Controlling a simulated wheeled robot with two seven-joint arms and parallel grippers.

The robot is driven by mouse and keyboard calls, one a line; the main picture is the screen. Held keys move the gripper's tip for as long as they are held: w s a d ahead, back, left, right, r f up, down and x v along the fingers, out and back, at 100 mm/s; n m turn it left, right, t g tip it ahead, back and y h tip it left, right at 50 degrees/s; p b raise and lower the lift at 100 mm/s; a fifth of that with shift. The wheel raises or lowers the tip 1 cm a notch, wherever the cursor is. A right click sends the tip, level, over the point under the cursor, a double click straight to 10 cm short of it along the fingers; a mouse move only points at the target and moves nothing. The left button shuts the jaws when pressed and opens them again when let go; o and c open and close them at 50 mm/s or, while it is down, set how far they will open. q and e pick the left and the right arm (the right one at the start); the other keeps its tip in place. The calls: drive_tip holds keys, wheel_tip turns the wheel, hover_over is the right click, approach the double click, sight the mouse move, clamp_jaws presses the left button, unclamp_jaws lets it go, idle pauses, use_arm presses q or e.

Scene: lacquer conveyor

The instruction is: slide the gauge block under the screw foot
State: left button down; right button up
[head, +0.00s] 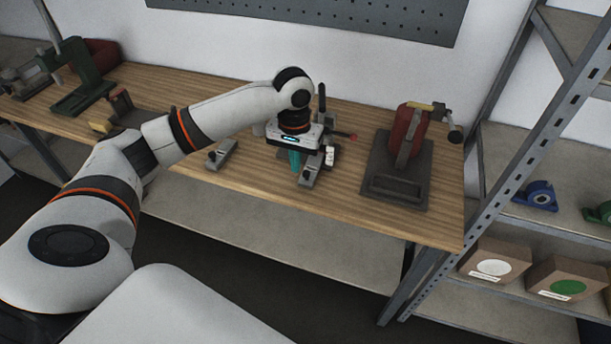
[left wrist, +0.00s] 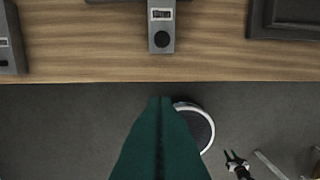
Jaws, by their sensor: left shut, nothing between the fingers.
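My left gripper (head: 295,160) points down over the front of the bench, its teal fingers shut and empty. In the left wrist view the closed fingertips (left wrist: 160,100) show just below the bench edge in the picture. A small grey block with a label and a dark round spot (left wrist: 162,30) lies ahead of them, apart from the fingers; it also shows beside the gripper in the head view (head: 309,174). A second grey block (head: 222,154) lies to the left. I cannot tell which is the gauge block. The screw foot is not clearly visible; the gripper hides part of the fixture with a dark post (head: 321,98).
A red and dark grey press (head: 405,140) on a dark plate (head: 380,188) stands right of the fixture. A green machine (head: 85,75) stands at the far left. A metal shelf post (head: 490,175) rises beyond the bench's right end.

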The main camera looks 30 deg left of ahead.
sight(311, 165)
use_arm(q)
drive_tip(key=w+f, duration=0.1)
drive_tip(key=f, duration=0.2)
drive_tip(key=w+f+p, duration=0.1)
drive_tip(key=f, duration=0.2)
drive_tip(key=w+f+p, duration=0.1)
drive_tip(key=f, duration=0.2)
drive_tip(key=shift+a+f, duration=0.2)
drive_tip(key=shift+f, duration=0.15)
drive_tip(key=shift+w+a, duration=0.15)
drive_tip(key=shift+w, duration=0.35)
drive_tip(key=shift+p, duration=0.3)
